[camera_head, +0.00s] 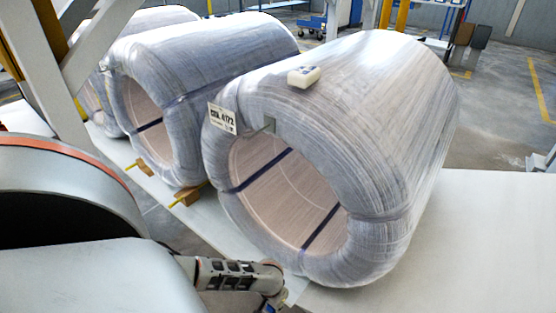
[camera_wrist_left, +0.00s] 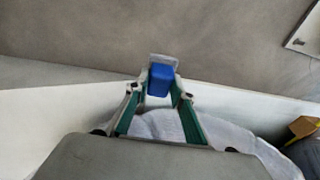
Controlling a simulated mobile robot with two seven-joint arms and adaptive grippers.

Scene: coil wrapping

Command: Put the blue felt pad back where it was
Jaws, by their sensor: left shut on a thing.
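The blue felt pad (camera_wrist_left: 159,80) shows in the left wrist view as a small blue block between the fingertips of my left gripper (camera_wrist_left: 158,88). The gripper is shut on it. A pale plate edge shows just beyond the pad. In the head view my left gripper (camera_head: 270,290) is at the bottom centre, in front of the lower rim of the nearest wrapped coil (camera_head: 385,110). My right gripper is not in view.
A beige block (camera_head: 304,77) sits on top of the nearest coil, and a printed label (camera_head: 222,117) is on its rim. More wrapped coils (camera_head: 205,55) stand to the left. A pale surface (camera_head: 480,240) at the right is clear. A grey frame (camera_head: 85,60) stands at the left.

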